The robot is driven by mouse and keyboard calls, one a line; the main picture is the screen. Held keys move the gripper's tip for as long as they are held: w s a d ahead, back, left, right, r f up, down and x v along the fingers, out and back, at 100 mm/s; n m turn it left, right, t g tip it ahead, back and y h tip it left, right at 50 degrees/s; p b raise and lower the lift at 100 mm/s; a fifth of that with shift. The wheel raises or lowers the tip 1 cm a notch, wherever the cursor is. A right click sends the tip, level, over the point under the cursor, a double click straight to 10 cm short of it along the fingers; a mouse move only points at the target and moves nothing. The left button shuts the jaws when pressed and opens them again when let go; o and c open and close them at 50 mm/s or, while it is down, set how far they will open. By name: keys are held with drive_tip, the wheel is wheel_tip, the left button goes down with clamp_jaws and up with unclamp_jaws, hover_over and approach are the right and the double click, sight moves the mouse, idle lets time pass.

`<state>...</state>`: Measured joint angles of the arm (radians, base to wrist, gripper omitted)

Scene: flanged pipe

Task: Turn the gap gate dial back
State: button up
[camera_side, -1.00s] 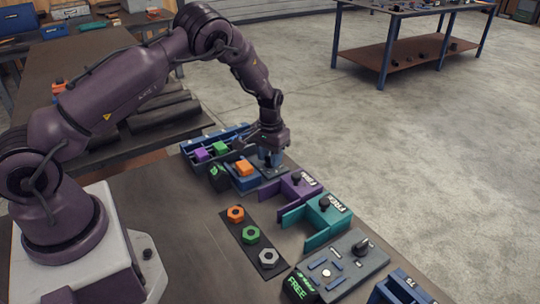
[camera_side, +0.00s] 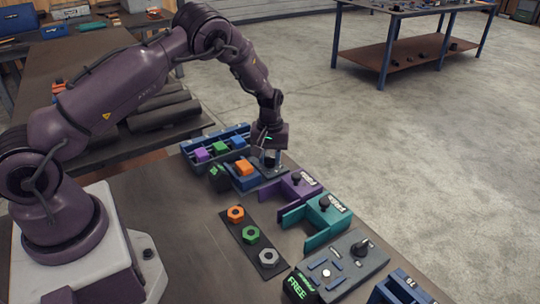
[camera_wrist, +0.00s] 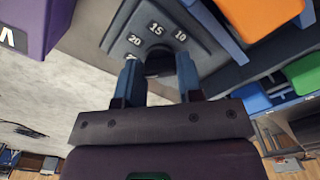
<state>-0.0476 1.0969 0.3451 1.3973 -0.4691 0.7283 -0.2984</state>
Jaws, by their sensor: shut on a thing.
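The dial (camera_wrist: 157,62) is a dark knob on a grey plate (camera_side: 264,186) marked with 10, 15, 20 and a partly hidden number. I take this for the gap gate dial. My gripper (camera_wrist: 160,75) has its two blue fingers on either side of the knob and is shut on it; the side view shows my gripper (camera_side: 270,160) low over the plate. The knob's pointer direction is hidden.
A blue tray (camera_side: 190,168) holds purple, green and blue blocks behind the fixture. Purple (camera_side: 296,190) and teal (camera_side: 318,222) fixtures with knobs stand to the right. Nuts lie on a dark strip (camera_side: 248,244). A grey panel (camera_side: 350,268) is nearer the camera.

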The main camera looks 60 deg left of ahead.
sight(270, 157)
idle(0.3)
drive_tip(key=o, duration=0.9)
drive_tip(key=shift+o, duration=0.2)
drive_tip(key=shift+r, duration=0.1)
wheel_tip(270, 157, up, 13)
